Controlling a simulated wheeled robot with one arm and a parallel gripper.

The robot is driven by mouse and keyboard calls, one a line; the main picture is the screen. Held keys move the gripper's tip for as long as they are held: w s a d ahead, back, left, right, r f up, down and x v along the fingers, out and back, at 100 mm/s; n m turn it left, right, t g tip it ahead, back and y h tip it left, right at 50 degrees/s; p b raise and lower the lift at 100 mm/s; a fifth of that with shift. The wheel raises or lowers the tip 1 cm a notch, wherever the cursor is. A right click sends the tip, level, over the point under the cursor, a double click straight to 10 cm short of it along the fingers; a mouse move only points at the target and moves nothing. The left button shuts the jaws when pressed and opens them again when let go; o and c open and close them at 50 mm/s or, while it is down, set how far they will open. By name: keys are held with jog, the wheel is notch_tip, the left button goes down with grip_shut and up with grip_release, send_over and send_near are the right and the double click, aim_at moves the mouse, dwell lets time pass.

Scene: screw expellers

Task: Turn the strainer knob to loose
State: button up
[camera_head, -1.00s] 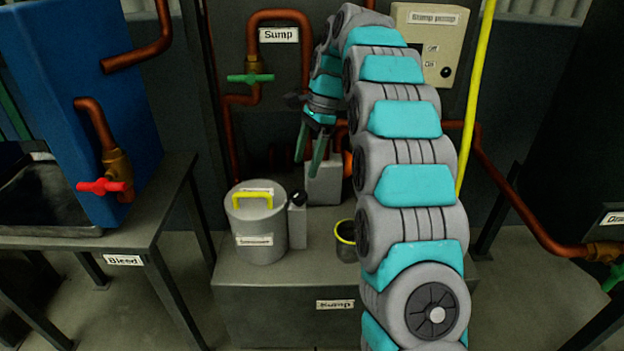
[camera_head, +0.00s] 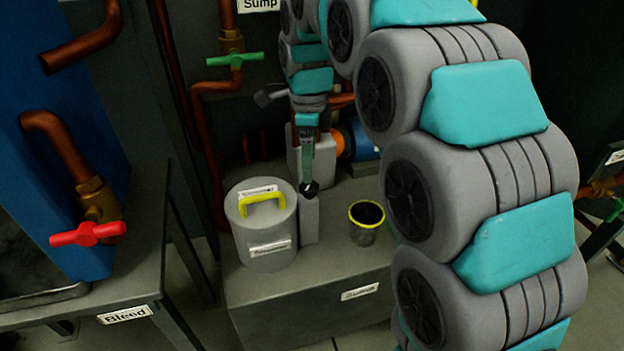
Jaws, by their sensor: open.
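The strainer is a grey cylinder (camera_head: 264,232) with a yellow handle (camera_head: 262,204) on its lid and blurred labels. It stands at the left on the grey sump tank (camera_head: 305,297). A small black knob (camera_head: 311,189) sits on top of a narrow grey post (camera_head: 309,220) at the strainer's right side. My gripper (camera_head: 307,178) points down with its fingertips at or just above the knob. It is open, its fingers seen nearly edge-on and overlapping. I cannot tell whether the fingers are around the knob or touching it.
A dark cup with a yellow rim (camera_head: 366,223) stands to the right on the tank. A green-handled valve (camera_head: 234,60) is on the pipe behind. A red-handled valve (camera_head: 88,234) and the bleed table (camera_head: 130,275) are at the left. My arm fills the right side.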

aim_at(309, 189)
notch_tip(309, 189, down, 6)
jog(key=shift+f, duration=0.15)
grip_shut()
dwell(0.7)
